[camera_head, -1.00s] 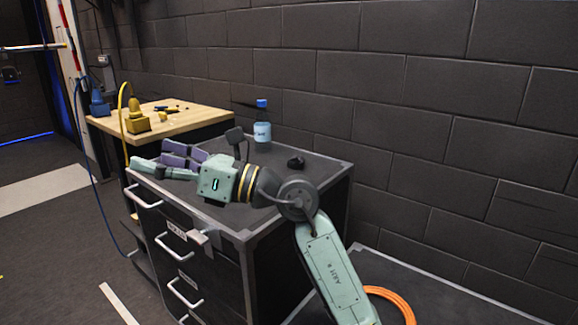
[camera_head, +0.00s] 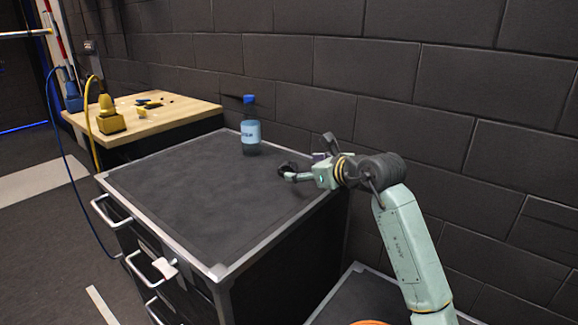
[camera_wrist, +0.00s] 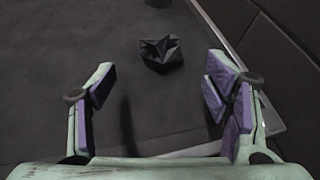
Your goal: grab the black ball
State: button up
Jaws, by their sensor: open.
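The black ball (camera_wrist: 161,54) is a small, crumpled, faceted dark lump on the dark cabinet top (camera_head: 190,195). In the head view the ball (camera_head: 286,167) lies near the right edge of that top, partly hidden by my gripper (camera_head: 303,168). In the wrist view my gripper (camera_wrist: 159,85) is open and empty, with purple pads on both sides. The ball lies a little beyond the fingertips, roughly centred between them, and touches neither finger.
A water bottle (camera_head: 251,128) with a blue cap stands behind the ball, near the block wall (camera_head: 330,100). A wooden-topped table (camera_head: 160,118) with a yellow device (camera_head: 109,118) stands at the back left. The cabinet top's left and middle are clear.

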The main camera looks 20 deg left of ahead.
aim_at(292, 168)
jog(key=p+x, duration=0.3)
jog(key=x, duration=0.4)
jog(key=shift+w+a, duration=0.1)
jog(key=shift+w, duration=0.05)
jog(key=shift+c, duration=0.2)
jog(key=c, duration=1)
